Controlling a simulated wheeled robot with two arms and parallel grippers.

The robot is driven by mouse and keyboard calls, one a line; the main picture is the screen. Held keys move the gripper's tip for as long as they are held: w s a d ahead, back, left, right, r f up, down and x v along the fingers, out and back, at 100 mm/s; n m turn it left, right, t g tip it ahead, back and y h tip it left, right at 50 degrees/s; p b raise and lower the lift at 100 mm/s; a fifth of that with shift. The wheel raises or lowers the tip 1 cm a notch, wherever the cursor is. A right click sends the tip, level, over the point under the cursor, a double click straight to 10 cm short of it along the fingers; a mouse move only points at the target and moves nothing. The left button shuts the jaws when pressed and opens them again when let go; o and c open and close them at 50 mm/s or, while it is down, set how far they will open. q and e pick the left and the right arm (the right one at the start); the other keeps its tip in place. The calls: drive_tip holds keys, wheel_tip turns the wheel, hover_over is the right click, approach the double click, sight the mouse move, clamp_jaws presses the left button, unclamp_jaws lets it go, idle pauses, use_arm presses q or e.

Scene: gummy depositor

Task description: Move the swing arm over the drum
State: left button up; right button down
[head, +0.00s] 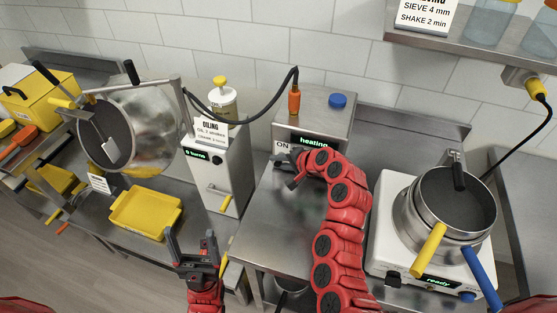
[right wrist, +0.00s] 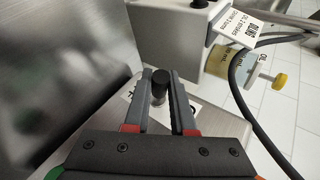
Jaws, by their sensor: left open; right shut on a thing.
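The drum (head: 150,135) is a shiny metal cylinder with a dark open mouth, tilted to the left in the head view. A thin grey metal bar (head: 147,82), seemingly the swing arm, runs across the drum's top from an upright post (head: 180,100). My right gripper (head: 291,171) is at the front of the heating unit, right of the drum and apart from it. In the right wrist view its fingers (right wrist: 160,92) are shut on a short black knob (right wrist: 160,80) by the ON label. My left gripper (head: 194,250) is open and empty, in front of the counter.
The oiling box (head: 222,170) stands between drum and heating unit (head: 322,112). A black hose (head: 255,112) arches from an orange plug to the post. A yellow tray (head: 146,213) sits before the drum. Pans (head: 455,200) stand on the white hotplate (head: 385,215) at right.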

drive_tip(key=shift+w+r+m+g, duration=0.15)
drive_tip(key=shift+r+m+g, duration=0.3)
drive_tip(key=shift+g, duration=0.35)
drive_tip(key=shift+f, duration=0.1)
drive_tip(key=c, duration=0.8)
unclamp_jaws()
drive_tip(key=shift+o, duration=0.2)
